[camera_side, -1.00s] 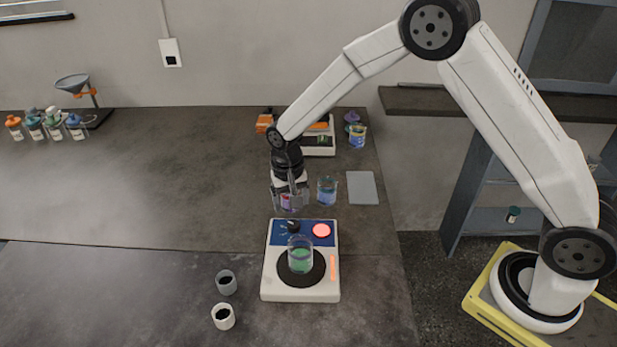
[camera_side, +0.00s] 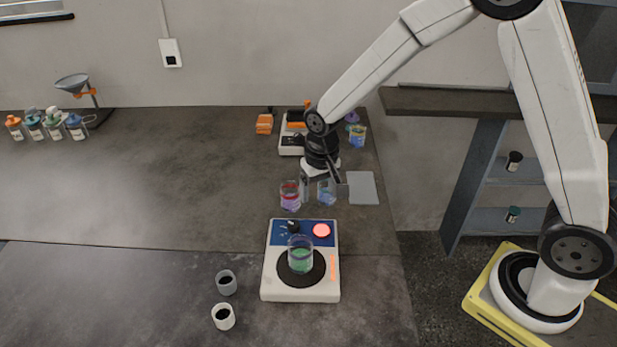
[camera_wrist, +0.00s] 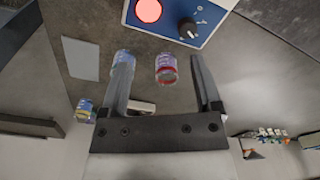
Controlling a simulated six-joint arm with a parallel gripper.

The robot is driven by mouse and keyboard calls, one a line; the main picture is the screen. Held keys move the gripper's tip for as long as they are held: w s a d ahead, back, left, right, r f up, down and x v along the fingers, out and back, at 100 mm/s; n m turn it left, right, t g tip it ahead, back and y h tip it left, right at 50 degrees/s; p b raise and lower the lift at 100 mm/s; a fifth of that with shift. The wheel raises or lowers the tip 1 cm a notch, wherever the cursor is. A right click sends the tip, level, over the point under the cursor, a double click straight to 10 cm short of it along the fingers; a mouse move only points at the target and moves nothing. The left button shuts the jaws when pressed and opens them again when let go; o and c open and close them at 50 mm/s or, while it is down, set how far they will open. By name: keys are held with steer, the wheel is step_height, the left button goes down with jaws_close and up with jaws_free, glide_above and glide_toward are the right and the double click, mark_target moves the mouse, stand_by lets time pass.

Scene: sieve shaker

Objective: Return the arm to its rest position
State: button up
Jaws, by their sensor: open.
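My gripper (camera_side: 322,184) is open and empty above the table, just behind the beakers in the side view. In the wrist view its two fingers (camera_wrist: 165,82) are spread wide. A beaker with pink-purple contents (camera_side: 290,197) stands on the table; it shows between the fingers in the wrist view (camera_wrist: 166,68). A beaker with blue contents (camera_side: 326,194) stands to its right, partly overlapped by a finger in the wrist view (camera_wrist: 124,58). A beaker with green contents (camera_side: 300,256) stands on the shaker's round plate. The shaker (camera_side: 272,284) has a lit red button (camera_side: 321,230).
A grey flat pad (camera_side: 363,188) lies right of the beakers. A white device (camera_side: 291,142) and another beaker (camera_side: 357,137) stand behind. Two small cups (camera_side: 225,283) (camera_side: 223,317) stand at the front. Several bottles (camera_side: 54,124) and a funnel stand (camera_side: 85,90) are far left.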

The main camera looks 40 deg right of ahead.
steer(key=s+d+r+n+t, duration=0.1)
steer(key=s+d+r, duration=0.1)
steer(key=s, duration=0.5)
steer(key=s+d+r+n, duration=0.1)
steer(key=s+d+n, duration=0.1)
steer(key=s, duration=0.5)
steer(key=shift+d+r+t, duration=0.3)
steer(key=shift+r+t, duration=0.05)
steer(key=shift+t, duration=0.05)
